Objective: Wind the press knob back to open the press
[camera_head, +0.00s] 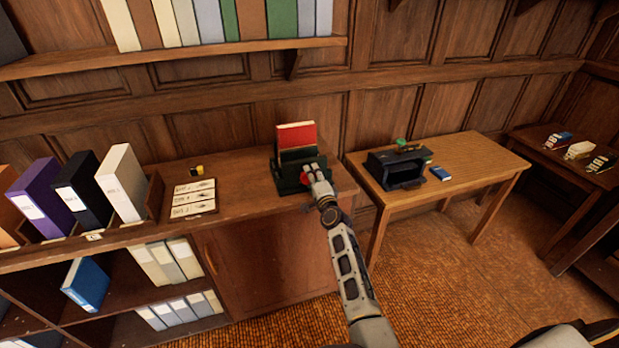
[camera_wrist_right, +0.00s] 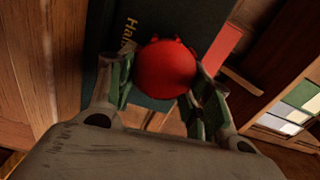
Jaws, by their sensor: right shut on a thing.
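My right gripper (camera_head: 312,176) reaches the press from the front right. Its fingers (camera_wrist_right: 160,85) are shut on the knob, one on each side. The dark face behind the knob carries partly hidden lettering. My left gripper is in neither view.
A card tray (camera_head: 193,199) and a small yellow-and-black item (camera_head: 197,171) lie left of the press. Upright binders (camera_head: 121,180) stand further left. A side table (camera_head: 465,147) to the right holds a black machine (camera_head: 397,169) and a blue box (camera_head: 441,173).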

